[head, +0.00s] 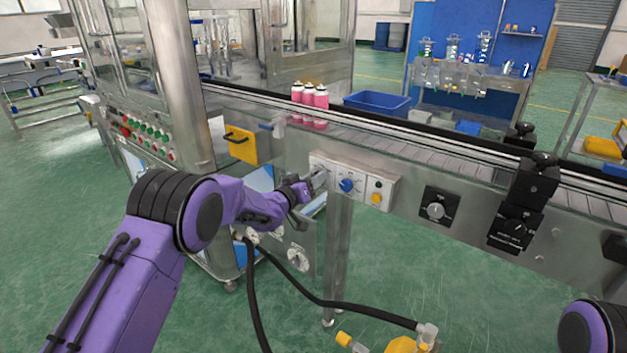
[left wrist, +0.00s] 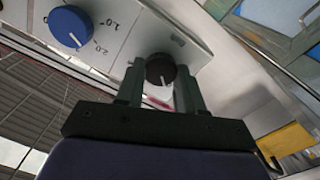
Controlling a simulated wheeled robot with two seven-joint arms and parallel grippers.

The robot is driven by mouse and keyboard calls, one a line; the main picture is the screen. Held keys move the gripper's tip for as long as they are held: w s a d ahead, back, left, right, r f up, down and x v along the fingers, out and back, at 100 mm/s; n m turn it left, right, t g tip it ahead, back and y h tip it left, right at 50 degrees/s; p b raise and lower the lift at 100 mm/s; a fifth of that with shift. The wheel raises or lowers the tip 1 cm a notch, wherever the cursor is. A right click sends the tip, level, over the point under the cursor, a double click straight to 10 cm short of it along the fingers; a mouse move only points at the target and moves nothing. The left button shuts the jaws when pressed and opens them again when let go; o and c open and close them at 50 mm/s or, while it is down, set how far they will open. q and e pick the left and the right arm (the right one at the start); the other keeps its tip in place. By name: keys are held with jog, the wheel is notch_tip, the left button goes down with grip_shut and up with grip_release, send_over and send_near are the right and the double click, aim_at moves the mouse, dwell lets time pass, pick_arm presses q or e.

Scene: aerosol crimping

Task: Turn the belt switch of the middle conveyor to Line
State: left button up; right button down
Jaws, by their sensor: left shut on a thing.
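A light grey switch panel (head: 362,178) is fixed to the side of the conveyor. It carries a blue knob (head: 346,185), which also shows in the left wrist view (left wrist: 70,27), and a yellow button (head: 376,198). My left gripper (head: 318,181) is at the panel's left end. In the left wrist view, its two fingers (left wrist: 159,82) are shut on a black knob (left wrist: 160,68) with a white pointer line. In the head view, the gripper hides this knob. Lettering beside the knob is too small to read. My right gripper is not in view.
Pink bottles (head: 310,95) stand on the conveyor near a blue bin (head: 377,102). A yellow box (head: 241,145) is mounted left of the panel. Black dial boxes (head: 437,208) stick out to the right.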

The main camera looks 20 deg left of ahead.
pick_arm(q)
jog(key=m+b, duration=0.4)
jog(key=m, duration=0.5)
jog(key=shift+d+f+m+b, duration=0.1)
jog(key=shift+d+m+b, duration=0.05)
jog(key=shift+m+b, duration=0.2)
dwell(0.4)
jog(key=o, duration=1)
jog(key=shift+s, duration=0.1)
jog(key=shift+o, duration=0.2)
jog(key=shift+s, duration=0.1)
